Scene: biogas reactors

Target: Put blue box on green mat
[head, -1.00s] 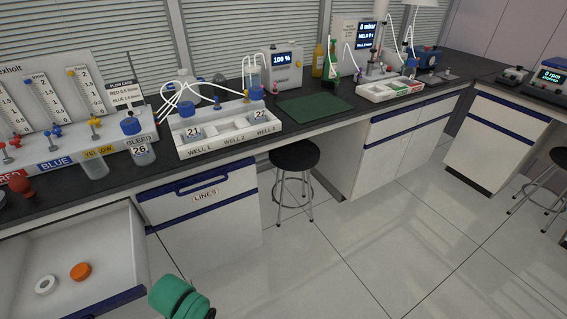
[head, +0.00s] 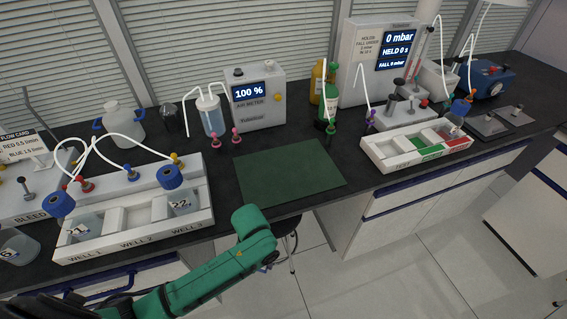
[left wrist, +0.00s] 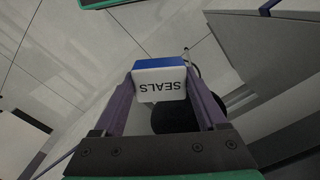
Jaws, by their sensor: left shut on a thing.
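The green mat (head: 290,172) lies flat on the dark bench top and is bare, apart from the edge near my green arm. The blue box (left wrist: 160,79) shows in the left wrist view, with a blue side and a white face marked SEALS, upside down in the picture. My left gripper (left wrist: 163,88) is shut on it, one finger on each side, and holds it above the floor and a dark round stool seat. In the head view my left arm reaches in from the lower left in front of the mat; its gripper and the box do not show there. My right gripper is not in view.
A white well rack (head: 135,222) with blue-capped bottles stands left of the mat. The air meter (head: 256,97) and two pink-topped fittings are behind it. Green and yellow bottles stand at its back right. A white sorting tray (head: 415,143) is to its right. A stool is below.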

